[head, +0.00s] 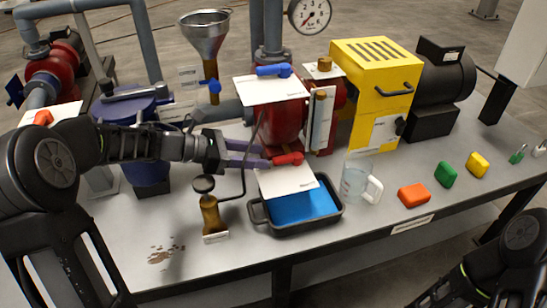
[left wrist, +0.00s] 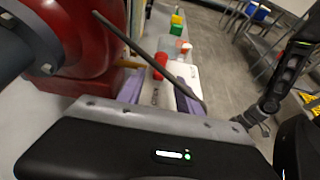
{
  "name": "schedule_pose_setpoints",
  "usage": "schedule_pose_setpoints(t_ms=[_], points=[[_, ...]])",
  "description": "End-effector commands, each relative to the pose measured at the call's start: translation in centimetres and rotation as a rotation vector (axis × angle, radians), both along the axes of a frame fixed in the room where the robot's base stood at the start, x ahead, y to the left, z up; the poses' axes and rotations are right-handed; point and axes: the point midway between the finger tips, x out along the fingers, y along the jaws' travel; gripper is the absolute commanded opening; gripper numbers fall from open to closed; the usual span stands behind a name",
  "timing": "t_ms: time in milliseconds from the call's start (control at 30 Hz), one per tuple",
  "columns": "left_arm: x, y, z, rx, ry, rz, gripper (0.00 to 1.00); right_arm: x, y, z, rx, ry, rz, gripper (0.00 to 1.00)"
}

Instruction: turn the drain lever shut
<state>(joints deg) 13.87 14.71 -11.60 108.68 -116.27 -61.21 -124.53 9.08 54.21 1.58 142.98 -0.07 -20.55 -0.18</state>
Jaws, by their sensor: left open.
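The drain lever (head: 288,159) has a red handle and sits low on the front of the red pump body, just above a white labelled plate (head: 286,180). My left gripper (head: 266,155) is open, its two purple fingers pointing right toward the lever. In the left wrist view the red handle (left wrist: 160,66) shows between and just past the fingertips (left wrist: 160,84). Whether a finger touches it, I cannot tell. Part of my right arm shows at the lower right; its fingers are not clear.
A black tray (head: 262,216) with a blue inside stands below the lever. A clear jug (head: 356,181) and coloured blocks stand to the right. A blue lever (head: 273,70) sits above.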

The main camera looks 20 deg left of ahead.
Motion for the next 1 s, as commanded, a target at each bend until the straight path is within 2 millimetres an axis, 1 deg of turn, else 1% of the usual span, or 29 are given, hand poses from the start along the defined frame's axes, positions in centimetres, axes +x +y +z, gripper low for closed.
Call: schedule_pose_setpoints(t_ms=[33, 100, 300, 433, 667, 1000], points=[[0.4, -0.8, -0.4, -0.001, 0.001, -0.003, 0.42, 0.0, 0.0, -0.1, 0.000, 0.000, 0.000, 0.36], [0.9, -1.7, -0.9, -0.001, 0.002, -0.003, 0.42, 0.0, 0.0, -0.2, 0.000, 0.000, 0.000, 0.36], [2.3, -3.6, -1.8, -0.001, 0.001, -0.001, 0.42, 0.0, 0.0, -0.3, 0.000, 0.000, 0.000, 0.36], [2.6, -4.2, -2.0, -0.001, -0.001, 0.000, 0.42, 0.0, 0.0, -0.3, 0.000, 0.000, 0.000, 0.36], [2.6, -4.2, -2.0, 0.000, 0.000, 0.000, 0.42, 0.0, 0.0, -0.3, 0.000, 0.000, 0.000, 0.36], [2.6, -4.1, -2.0, 0.000, 0.001, 0.000, 0.15, 0.0, 0.0, -0.3, 0.000, 0.000, 0.000, 0.36]])
